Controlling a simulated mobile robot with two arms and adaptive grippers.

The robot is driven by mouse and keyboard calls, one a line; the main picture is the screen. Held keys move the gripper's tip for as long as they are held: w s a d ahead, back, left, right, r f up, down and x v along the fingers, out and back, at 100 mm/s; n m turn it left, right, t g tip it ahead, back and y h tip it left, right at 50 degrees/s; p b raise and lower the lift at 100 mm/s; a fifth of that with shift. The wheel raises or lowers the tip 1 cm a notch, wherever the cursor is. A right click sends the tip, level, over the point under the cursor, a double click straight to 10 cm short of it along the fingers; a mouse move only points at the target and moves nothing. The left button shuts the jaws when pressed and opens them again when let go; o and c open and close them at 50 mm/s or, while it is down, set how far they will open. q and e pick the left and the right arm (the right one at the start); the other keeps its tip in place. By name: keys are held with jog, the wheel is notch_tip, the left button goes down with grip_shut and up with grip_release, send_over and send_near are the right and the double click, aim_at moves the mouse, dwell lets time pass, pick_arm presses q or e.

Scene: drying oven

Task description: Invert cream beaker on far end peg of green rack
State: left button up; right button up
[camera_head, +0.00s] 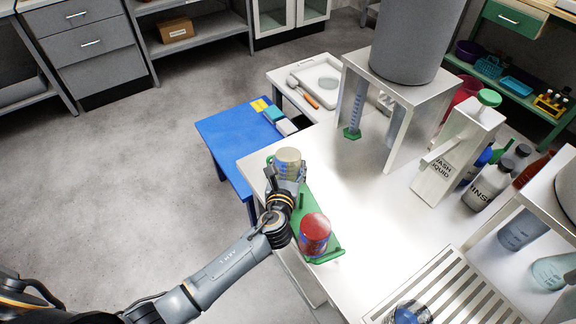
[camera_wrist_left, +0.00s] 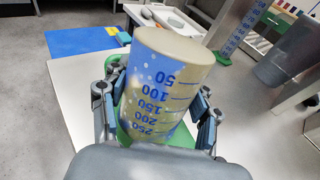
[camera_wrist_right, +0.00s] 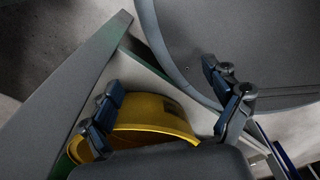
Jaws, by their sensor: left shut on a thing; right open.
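The cream beaker (camera_head: 287,158) is upside down in my left gripper (camera_head: 287,174), at the far end of the green rack (camera_head: 327,256). In the left wrist view the beaker (camera_wrist_left: 165,80) has its closed base up, and the left gripper's fingers (camera_wrist_left: 155,105) are shut on its sides. A red beaker (camera_head: 314,232) stands at the rack's near end. The gripper and beaker hide the far end peg, so I cannot tell whether the beaker touches it. My right gripper (camera_wrist_right: 165,95) is open, with a yellow curved object (camera_wrist_right: 150,122) behind its fingers.
The rack lies along the left edge of a white table (camera_head: 370,190). A wash liquid container (camera_head: 455,150) and rinse bottles (camera_head: 482,190) stand to the right. A metal stand (camera_head: 415,105) is at the back. A slatted grate (camera_head: 455,290) lies in front. The table's middle is clear.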

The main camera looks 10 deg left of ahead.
pick_arm(q)
jog(key=shift+f, duration=0.15)
jog(key=o, duration=1.3)
jog(key=shift+o, duration=0.2)
notch_tip(320, 180, up, 10)
jog(key=shift+a, duration=0.1)
